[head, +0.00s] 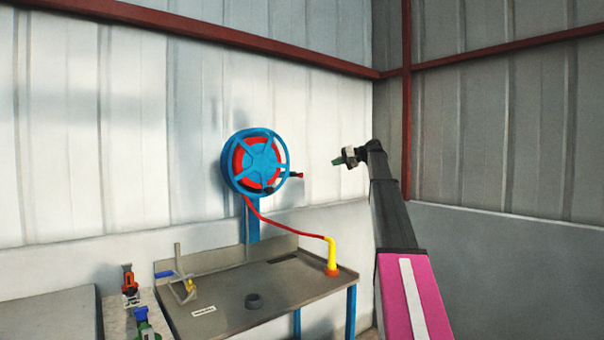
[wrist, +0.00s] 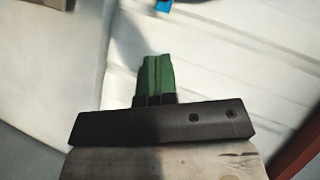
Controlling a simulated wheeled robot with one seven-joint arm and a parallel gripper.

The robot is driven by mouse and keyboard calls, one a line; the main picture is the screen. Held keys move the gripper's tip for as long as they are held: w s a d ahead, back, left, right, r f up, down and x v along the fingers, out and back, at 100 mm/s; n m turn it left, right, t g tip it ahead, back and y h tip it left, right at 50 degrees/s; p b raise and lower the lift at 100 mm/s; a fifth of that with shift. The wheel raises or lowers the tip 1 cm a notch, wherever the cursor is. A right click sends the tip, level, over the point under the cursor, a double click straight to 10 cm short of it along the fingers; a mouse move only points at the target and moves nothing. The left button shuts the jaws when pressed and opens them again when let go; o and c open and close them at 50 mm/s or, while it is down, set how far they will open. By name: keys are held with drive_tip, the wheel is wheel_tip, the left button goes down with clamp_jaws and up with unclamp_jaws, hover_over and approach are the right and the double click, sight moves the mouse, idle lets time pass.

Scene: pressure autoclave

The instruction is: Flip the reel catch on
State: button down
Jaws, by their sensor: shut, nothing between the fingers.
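The hose reel (head: 258,162) is blue with a red hose wound on it, mounted on a blue post against the wall in the head view. A small dark lever with a red tip (head: 300,175) sticks out at its right side; it looks like the reel catch, but I cannot tell its setting. My gripper (head: 338,161) is to the right of the red tip, apart from it, with its green fingers toward the reel. In the wrist view the green fingers (wrist: 155,75) are together and empty. The reel and lever are not recognizable there.
Valves with an orange handle (head: 129,280) are at the lower left. The air between my gripper and the reel is clear.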

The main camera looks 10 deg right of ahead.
drive_tip(key=shift+w+r, duration=0.15)
drive_tip(key=shift+w, duration=0.1)
approach(296, 175)
drive_tip(key=shift+w+a+f, duration=0.4)
drive_tip(key=shift+w+a, duration=0.2)
drive_tip(key=shift+w+a+f, duration=0.4)
drive_tip(key=shift+w+a, duration=0.2)
drive_tip(key=shift+a, duration=0.05)
